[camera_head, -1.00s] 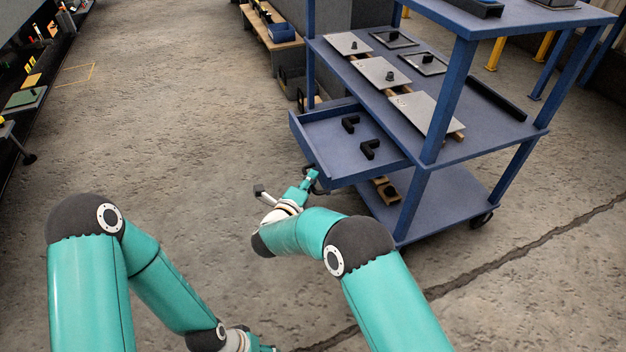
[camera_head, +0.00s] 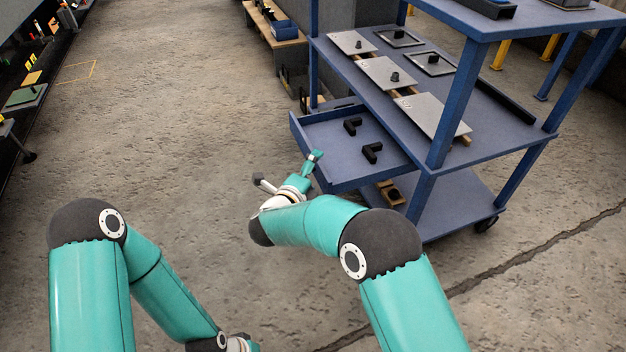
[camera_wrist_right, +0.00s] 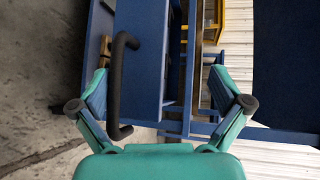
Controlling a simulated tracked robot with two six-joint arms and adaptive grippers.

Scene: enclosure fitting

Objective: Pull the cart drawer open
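The blue cart drawer (camera_head: 338,180) stands pulled out from the left side of the blue cart (camera_head: 490,110), with two black angled pieces lying in it. Its black bar handle (camera_wrist_right: 117,88) shows in the right wrist view. My right gripper (camera_head: 313,166) is at the drawer's outer front. In the right wrist view my right gripper (camera_wrist_right: 158,85) has its fingers spread wide. The handle lies between them, nearer the left finger, and is not clamped. My left gripper (camera_head: 245,346) is at the bottom edge, mostly cut off.
The cart's middle shelf holds several grey plates (camera_head: 388,74). A brown block (camera_head: 391,193) lies on the lower shelf. A wooden bench (camera_head: 275,30) with a blue bin stands behind. A workbench runs along the left edge. The concrete floor left of the drawer is clear.

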